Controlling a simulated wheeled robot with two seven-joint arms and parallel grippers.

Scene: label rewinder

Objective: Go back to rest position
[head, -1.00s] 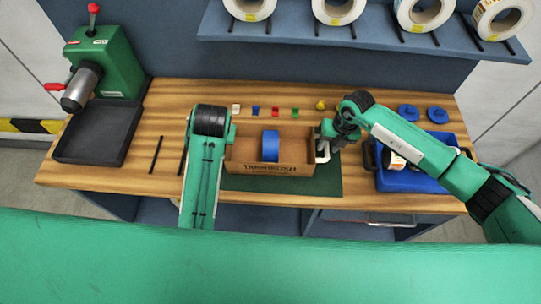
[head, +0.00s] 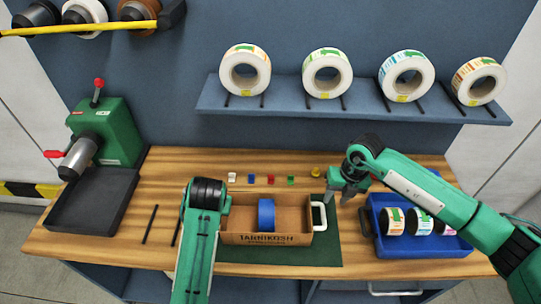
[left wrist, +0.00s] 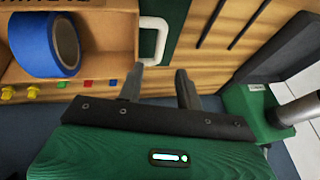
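A brown cardboard box (head: 265,240) with a white handle on each end stands on the green mat (head: 290,256). A blue roll (head: 266,214) is inside it. My right gripper (head: 342,200) is open and empty, above the table just right of the box's right handle (head: 318,216). My left arm reaches in beside the box's left end, and its gripper is hidden under the wrist in the head view. In the left wrist view my left gripper (left wrist: 158,82) is open and empty. Its fingertips are close to the white handle (left wrist: 155,38) but not around it.
A blue crate (head: 375,245) with several label rolls stands at the right. The green rewinder (head: 118,140) and a dark tray (head: 92,200) are at the left. Small coloured pieces line the table's back. A shelf (head: 300,118) with label rolls hangs above.

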